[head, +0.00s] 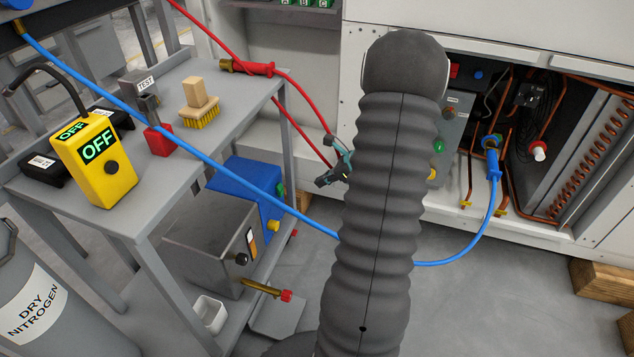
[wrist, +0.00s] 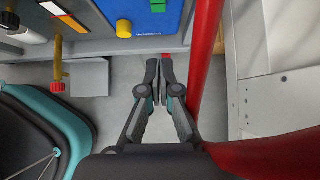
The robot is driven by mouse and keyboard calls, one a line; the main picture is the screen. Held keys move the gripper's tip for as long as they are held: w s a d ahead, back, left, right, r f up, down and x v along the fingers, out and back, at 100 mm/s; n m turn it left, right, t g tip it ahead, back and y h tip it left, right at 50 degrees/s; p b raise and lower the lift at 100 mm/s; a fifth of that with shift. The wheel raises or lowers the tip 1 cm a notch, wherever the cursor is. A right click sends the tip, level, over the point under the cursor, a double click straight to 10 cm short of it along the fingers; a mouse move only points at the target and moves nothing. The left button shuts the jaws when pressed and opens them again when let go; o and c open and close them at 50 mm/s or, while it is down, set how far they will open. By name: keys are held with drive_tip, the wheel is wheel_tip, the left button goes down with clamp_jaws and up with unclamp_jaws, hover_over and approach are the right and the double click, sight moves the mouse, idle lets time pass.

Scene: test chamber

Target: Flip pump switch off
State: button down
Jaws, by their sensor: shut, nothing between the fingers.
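A metal box (head: 210,240) with a white-and-orange panel (head: 252,242) on its front stands on the cart's lower shelf. A blue box (head: 243,190) with a yellow knob stands just behind it. Which one bears the pump switch, and the switch's position, I cannot tell. In the wrist view, the blue face (wrist: 150,15) with its yellow knob (wrist: 124,29) shows at the top, and the white-and-orange panel (wrist: 63,15) at top left. My gripper (wrist: 160,68) is shut and empty, pointing towards the shelf edge; in the head view my arm partly hides it (head: 330,172).
A red hose (wrist: 206,60) runs close along my gripper's right side. A brass fitting with a red end (head: 265,289) juts from the shelf. A blue hose (head: 230,175) crosses the cart. A yellow meter reading OFF (head: 92,160) stands on top. An open white cabinet (head: 465,25) is right.

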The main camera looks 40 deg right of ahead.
sight(280, 190)
drive_tip(key=shift+r+p, duration=0.15)
drive_tip(key=shift+p, duration=0.2)
drive_tip(key=f+p, duration=0.1)
drive_tip(key=p, duration=0.5)
drive_tip(key=shift+s+a, duration=0.1)
drive_tip(key=shift+s, duration=0.2)
drive_tip(key=w+a+r+x, duration=0.1)
drive_tip(key=w+r+x, duration=0.1)
drive_tip(key=x, duration=1)
drive_tip(key=shift+w+f, duration=0.15)
drive_tip(key=shift+f, duration=0.05)
drive_tip(key=shift+a, duration=0.1)
